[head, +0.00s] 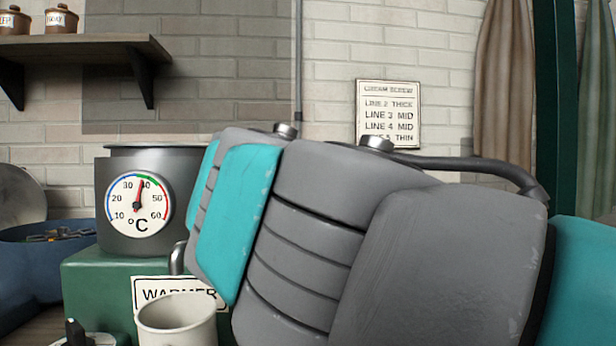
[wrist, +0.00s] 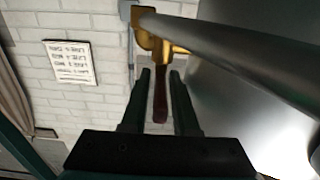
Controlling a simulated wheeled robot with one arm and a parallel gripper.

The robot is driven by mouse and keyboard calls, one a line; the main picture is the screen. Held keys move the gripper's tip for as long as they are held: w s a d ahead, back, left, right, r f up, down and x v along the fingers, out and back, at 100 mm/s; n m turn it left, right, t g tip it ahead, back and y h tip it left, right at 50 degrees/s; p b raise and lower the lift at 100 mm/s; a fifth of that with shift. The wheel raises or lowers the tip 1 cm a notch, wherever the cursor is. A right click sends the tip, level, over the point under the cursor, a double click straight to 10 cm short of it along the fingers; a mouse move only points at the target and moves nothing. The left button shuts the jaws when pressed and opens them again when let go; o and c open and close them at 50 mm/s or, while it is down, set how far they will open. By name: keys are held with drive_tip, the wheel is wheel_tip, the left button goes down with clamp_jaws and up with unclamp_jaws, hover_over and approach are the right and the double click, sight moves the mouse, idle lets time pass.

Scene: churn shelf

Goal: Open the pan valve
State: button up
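The wrist view, which looks upside down, shows a brass valve (wrist: 165,44) on a grey metal pipe (wrist: 235,48). A dark red-brown lever handle (wrist: 160,98) extends from the brass valve toward my gripper. My gripper (wrist: 159,73) is open, with one dark green finger on each side of the handle. Narrow gaps show beside the handle, so I see no clear grip on it. In the head view a grey pan (head: 181,215) with a temperature dial (head: 138,206) stands on a green warmer (head: 85,285). My grey and teal arm hides the valve and gripper there.
A white cup (head: 177,322) stands in front of the warmer. A blue pot (head: 45,260) is at the left, below a wooden shelf (head: 75,48) with two small jars. A wall sign (head: 388,114) listing lines hangs behind my arm. Large grey metal fills the wrist view's right side.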

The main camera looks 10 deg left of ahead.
clamp_jaws()
drive_tip(key=shift+w+d+n+y, duration=0.1)
drive_tip(key=shift+d+n+y, duration=0.1)
drive_tip(key=shift+n+y, duration=0.3)
drive_tip(key=shift+r+n+g+y+p, duration=0.1)
drive_tip(key=shift+n+g+y+p, duration=0.55)
drive_tip(key=shift+y, duration=0.45)
drive_tip(key=shift+r+n+g+y+p, duration=0.1)
drive_tip(key=shift+n+g+y+p, duration=0.55)
drive_tip(key=shift+y, duration=0.45)
drive_tip(key=shift+w+d+f+n+g+y+p, duration=0.15)
drive_tip(key=shift+n+g+y+p, duration=0.3)
drive_tip(key=shift+n+g+y, duration=1.25)
drive_tip(key=shift+w+d+n+g+y+p, duration=0.15)
drive_tip(key=shift+n+g+y+p, duration=0.3)
drive_tip(key=shift+n+g+y, duration=1.25)
drive_tip(key=shift+w+f+n+g+y+p, duration=0.1)
drive_tip(key=shift+w+n+g+y+p, duration=0.35)
drive_tip(key=shift+n+g, duration=2.1)
drive_tip(key=shift+s+m+g+y, duration=0.15)
drive_tip(key=shift+m+g+y, duration=0.1)
drive_tip(key=shift+g, duration=1)
